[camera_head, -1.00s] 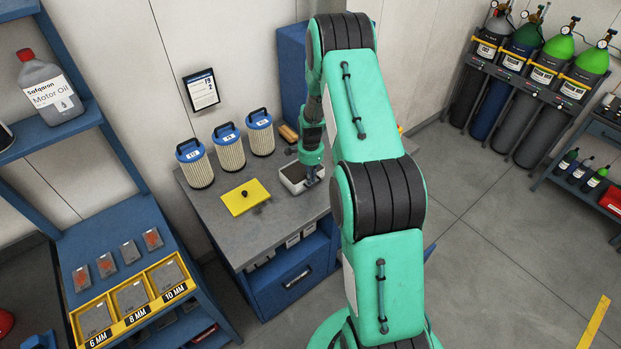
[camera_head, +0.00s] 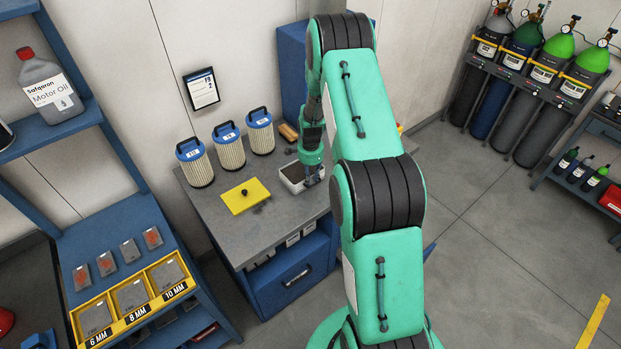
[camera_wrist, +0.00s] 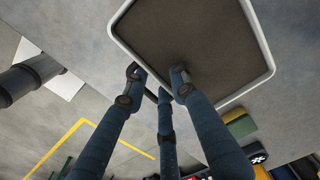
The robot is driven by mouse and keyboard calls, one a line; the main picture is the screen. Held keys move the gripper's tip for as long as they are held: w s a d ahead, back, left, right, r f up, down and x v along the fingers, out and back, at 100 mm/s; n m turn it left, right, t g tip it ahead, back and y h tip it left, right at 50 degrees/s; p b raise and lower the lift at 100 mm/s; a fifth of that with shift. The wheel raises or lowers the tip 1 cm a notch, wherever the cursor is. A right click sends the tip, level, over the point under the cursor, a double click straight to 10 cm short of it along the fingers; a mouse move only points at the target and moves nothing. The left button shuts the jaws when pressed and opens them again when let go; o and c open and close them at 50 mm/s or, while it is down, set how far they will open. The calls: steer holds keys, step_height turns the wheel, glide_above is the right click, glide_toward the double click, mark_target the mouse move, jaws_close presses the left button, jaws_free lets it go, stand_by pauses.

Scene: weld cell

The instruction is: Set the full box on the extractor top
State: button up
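The box (camera_head: 288,181) is a white-rimmed tray filled with dark material. It rests on the grey workbench (camera_head: 236,238) near its right end. My gripper (camera_head: 312,183) points down at the box's right side. In the wrist view, the box (camera_wrist: 262,50) fills the top, and my gripper (camera_wrist: 156,75) has its fingers spread around the near rim. One fingertip is over the dark fill, and the others are at or outside the rim. Contact with the wall cannot be made out. A tall blue cabinet (camera_head: 291,72) behind the bench may be the extractor; my arm hides part of it.
Several blue-capped filter cartridges (camera_head: 229,150) stand along the bench's back. A yellow plate with a black knob (camera_head: 238,201) lies left of the box. A shelf with yellow bins (camera_head: 133,294) is at left. Gas cylinders (camera_head: 519,100) stand at the back right.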

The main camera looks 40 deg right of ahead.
steer(key=shift+r, duration=0.15)
step_height(320, 180, up, 12)
steer(key=b, duration=0.1)
steer(key=shift+b, duration=0.4)
stand_by(0.7)
